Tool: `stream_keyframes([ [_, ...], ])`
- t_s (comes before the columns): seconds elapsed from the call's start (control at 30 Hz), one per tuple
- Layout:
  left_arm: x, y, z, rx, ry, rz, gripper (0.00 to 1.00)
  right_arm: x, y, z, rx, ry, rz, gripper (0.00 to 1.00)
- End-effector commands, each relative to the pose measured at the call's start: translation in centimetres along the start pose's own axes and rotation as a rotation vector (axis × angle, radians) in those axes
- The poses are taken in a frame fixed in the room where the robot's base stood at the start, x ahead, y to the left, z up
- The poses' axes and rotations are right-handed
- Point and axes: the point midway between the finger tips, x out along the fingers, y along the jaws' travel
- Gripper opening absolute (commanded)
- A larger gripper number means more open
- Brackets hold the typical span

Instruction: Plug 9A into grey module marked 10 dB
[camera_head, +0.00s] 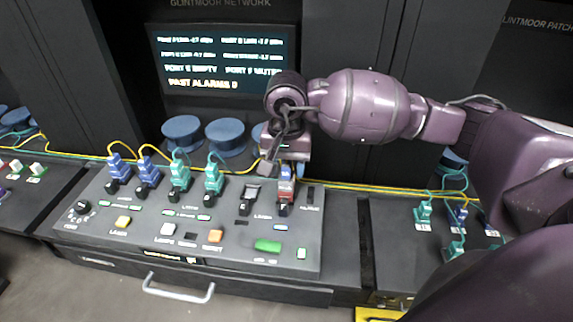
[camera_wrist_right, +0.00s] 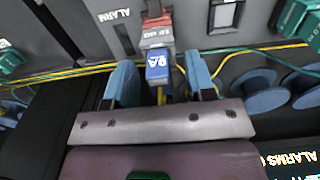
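The blue plug marked 9A (camera_wrist_right: 158,66) sits at the end of a red module (camera_wrist_right: 157,32), in line with it; the head view also shows the plug (camera_head: 286,174) and the red module (camera_head: 286,190). The red module's label is too small to read. My right gripper (camera_wrist_right: 159,78) is open, its two blue fingers on either side of the plug with a gap at each side. A grey module (camera_wrist_right: 225,14) stands beside the red one, to its left in the head view (camera_head: 250,192), with no plug on it. Its marking is not readable. My left gripper is not in view.
Blue plugs (camera_head: 148,172) and teal plugs (camera_head: 181,177) stand in ports left of the grey module. Yellow and green cables run behind the panel (camera_head: 120,235). Blue spools (camera_head: 225,137) stand behind it. A slot marked ALARM (camera_wrist_right: 124,38) lies beside the red module.

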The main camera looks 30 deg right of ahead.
Motion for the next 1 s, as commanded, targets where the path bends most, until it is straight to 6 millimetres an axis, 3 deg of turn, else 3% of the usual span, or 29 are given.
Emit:
stream_keyframes([
  [0.27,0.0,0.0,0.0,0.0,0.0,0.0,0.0,-0.7,0.0,-0.1,0.0,0.002,-0.001,0.5],
  [0.7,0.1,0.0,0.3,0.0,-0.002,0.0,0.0,-8.0,0.0,-0.1,0.001,0.003,-0.002,0.5],
  [1.0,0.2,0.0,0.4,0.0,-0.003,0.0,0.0,-10.7,0.0,0.0,-0.001,0.001,0.0,0.5],
])
